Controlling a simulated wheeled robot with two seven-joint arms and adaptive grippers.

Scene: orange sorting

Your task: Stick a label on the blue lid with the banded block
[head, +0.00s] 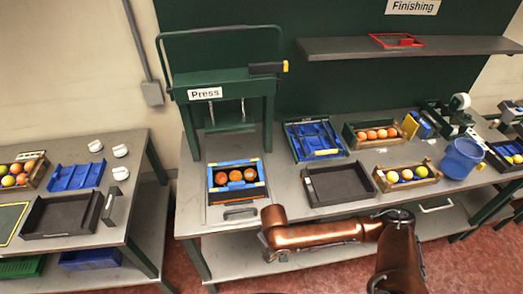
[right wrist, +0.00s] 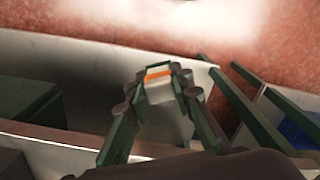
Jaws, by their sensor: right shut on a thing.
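My right gripper (right wrist: 155,88) is shut on a pale block (right wrist: 163,92) with an orange band across it, seen between the fingers in the right wrist view. In the head view my copper right arm comes in from the lower right, and its gripper end (head: 277,253) is in front of the bench edge; the block cannot be made out there. A blue slatted lid (head: 236,163) lies over a crate of oranges under the press, with oranges showing between its slats. My left gripper is not in view.
The green press (head: 222,82) stands over the crate. More blue lids (head: 305,141) lie in a tray to its right, and another blue slatted piece (head: 77,177) is on the left table. An empty dark tray (head: 338,184), fruit crates and a blue bucket (head: 461,158) occupy the bench.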

